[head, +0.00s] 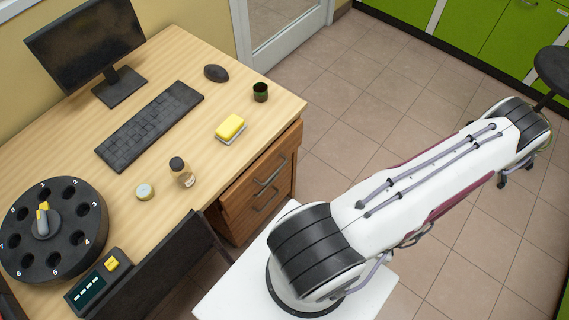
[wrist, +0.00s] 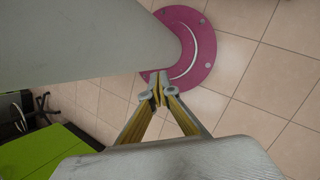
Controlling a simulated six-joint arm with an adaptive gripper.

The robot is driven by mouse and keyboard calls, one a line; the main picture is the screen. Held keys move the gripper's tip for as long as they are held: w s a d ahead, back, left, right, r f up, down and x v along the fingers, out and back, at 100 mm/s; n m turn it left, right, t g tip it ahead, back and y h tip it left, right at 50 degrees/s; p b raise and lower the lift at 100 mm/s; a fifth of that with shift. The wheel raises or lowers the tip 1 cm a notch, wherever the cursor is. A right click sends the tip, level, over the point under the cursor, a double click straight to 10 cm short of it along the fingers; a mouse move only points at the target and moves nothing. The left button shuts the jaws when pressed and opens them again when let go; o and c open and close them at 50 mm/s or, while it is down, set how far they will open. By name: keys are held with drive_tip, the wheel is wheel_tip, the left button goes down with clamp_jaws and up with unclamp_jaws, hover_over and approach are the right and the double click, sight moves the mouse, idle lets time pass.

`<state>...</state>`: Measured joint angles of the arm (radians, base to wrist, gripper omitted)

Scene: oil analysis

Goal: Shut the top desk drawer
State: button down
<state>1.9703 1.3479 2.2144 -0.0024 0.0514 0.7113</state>
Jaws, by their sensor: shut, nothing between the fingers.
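The wooden desk (head: 165,85) stands at the left in the head view. Its drawer unit is at the desk's right end, with a top drawer (head: 250,172) above a lower drawer (head: 281,202), each with a metal bar handle. From this angle I cannot tell how far the top drawer stands out. My gripper (wrist: 159,89) shows in the wrist view, fingertips together and empty, above the tiled floor. It is out of sight in the head view, where my arm reaches to the right, away from the desk. The drawers are not in the wrist view.
A black chair (head: 165,278) stands against the desk's front, left of the drawers. The desk top holds a yellow sponge (head: 230,127), bottle (head: 182,173) and keyboard (head: 150,125). Green cabinets (head: 480,35) and a dark stool (head: 553,68) are at the back right. Tiled floor (head: 345,85) is clear between.

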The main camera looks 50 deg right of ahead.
sight(266, 160)
drive_tip(key=w+d+f+t+h, duration=0.1)
drive_tip(key=w+d+f+h, duration=0.1)
drive_tip(key=d+f+h, duration=0.3)
drive_tip(key=w+d+t+h, duration=0.1)
drive_tip(key=w+d+t, duration=0.35)
drive_tip(key=w, duration=0.45)
drive_tip(key=w+a+r+m+t, duration=0.1)
drive_tip(key=w+r+t, duration=0.2)
drive_tip(key=r, duration=0.3)
drive_tip(key=w+a+r+m+t, duration=0.1)
drive_tip(key=w+r+m+t, duration=0.1)
drive_tip(key=r, duration=0.5)
drive_tip(key=w+a+r+m+t+y, duration=0.1)
drive_tip(key=w+r+m+t, duration=0.1)
drive_tip(key=w+r+t, duration=0.2)
wheel_tip(266, 160, up, 3)
drive_tip(key=shift+w+r+t, duration=0.1)
drive_tip(key=shift+w+t, duration=0.3)
drive_tip(key=shift+t, duration=0.25)
drive_tip(key=shift+w, duration=0.15)
drive_tip(key=shift+w, duration=6.85)
